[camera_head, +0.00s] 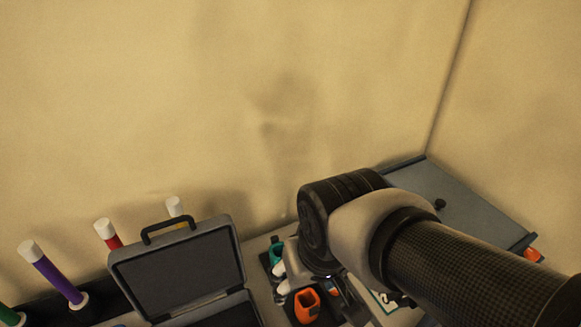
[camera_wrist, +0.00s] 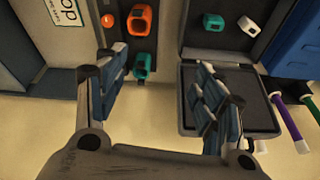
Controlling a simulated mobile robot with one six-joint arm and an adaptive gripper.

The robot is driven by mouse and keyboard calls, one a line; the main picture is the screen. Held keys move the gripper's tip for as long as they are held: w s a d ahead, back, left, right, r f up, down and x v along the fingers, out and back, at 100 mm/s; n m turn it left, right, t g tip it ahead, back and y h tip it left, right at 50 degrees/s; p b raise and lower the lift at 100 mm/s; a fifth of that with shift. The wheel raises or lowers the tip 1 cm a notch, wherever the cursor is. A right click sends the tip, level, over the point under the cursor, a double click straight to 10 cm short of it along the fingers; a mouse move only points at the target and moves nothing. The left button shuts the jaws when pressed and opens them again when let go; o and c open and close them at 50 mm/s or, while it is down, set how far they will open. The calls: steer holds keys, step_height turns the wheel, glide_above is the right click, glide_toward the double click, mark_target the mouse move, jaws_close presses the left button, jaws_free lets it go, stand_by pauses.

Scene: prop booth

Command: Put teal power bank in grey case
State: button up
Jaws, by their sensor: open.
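My gripper (camera_wrist: 155,70) is open and empty, its two fingers spread wide in the wrist view. A teal block (camera_wrist: 144,65) with a dark face lies on a dark strip between the fingers in that view, apart from them; it also shows in the head view (camera_head: 277,250), partly hidden by my arm. The grey case (camera_head: 180,268) stands open with its lid up at lower left, its base cut off. In the wrist view the case (camera_wrist: 187,50) holds a second teal item (camera_wrist: 213,22) and a white item (camera_wrist: 249,25). I cannot tell which teal item is the power bank.
An orange block (camera_head: 305,305) lies beside the teal block on the strip. Purple (camera_head: 50,273) and red (camera_head: 108,234) tubes with white caps stand left of and behind the case. A grey panel (camera_head: 460,210) is at right. Walls close the back.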

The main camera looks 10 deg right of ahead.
steer(key=s+d+r+t, duration=0.1)
steer(key=s+d+r, duration=0.2)
steer(key=s+d, duration=0.1)
steer(key=shift+s+d+m+h, duration=0.2)
steer(key=shift+s+m+h, duration=0.15)
steer(key=shift+s, duration=0.45)
steer(key=shift+r, duration=0.1)
steer(key=shift+c, duration=0.4)
